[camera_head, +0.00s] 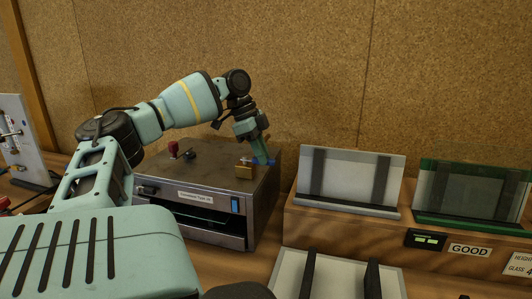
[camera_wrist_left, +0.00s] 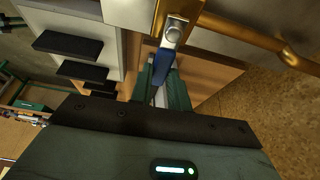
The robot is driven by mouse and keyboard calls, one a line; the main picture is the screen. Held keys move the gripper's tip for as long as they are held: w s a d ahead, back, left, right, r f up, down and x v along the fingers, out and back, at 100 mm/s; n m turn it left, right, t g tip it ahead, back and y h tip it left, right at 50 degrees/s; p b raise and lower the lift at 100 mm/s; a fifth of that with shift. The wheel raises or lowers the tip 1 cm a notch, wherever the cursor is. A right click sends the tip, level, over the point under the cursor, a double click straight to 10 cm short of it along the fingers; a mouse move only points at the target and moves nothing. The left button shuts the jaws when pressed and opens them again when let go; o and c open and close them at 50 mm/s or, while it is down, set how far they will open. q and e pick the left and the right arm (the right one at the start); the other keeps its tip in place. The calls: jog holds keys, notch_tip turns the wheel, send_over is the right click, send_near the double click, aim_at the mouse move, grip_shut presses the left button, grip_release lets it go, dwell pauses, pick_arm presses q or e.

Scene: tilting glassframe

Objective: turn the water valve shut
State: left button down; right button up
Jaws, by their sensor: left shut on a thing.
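The water valve has a blue lever handle (camera_head: 271,161) and a brass body (camera_head: 244,171), on top of a grey metal box at the middle of the head view. In the left wrist view the blue handle (camera_wrist_left: 162,62) runs from a silver valve stem down between the fingers, with a brass pipe (camera_wrist_left: 250,40) to its right. My left gripper (camera_head: 262,158) reaches down from above with green fingers. In the left wrist view its fingers (camera_wrist_left: 161,78) are closed around the handle. The fingers partly hide the handle in the head view. My right gripper is not in view.
The grey box (camera_head: 205,203) has a red knob (camera_head: 173,149) and an open front slot. A white board (camera_head: 20,135) stands far left.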

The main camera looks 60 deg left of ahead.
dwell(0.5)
pick_arm(q)
jog(key=c, duration=1.3)
grip_release()
jog(key=shift+s, duration=0.1)
jog(key=v, duration=0.8)
jog(key=shift+f, duration=0.1)
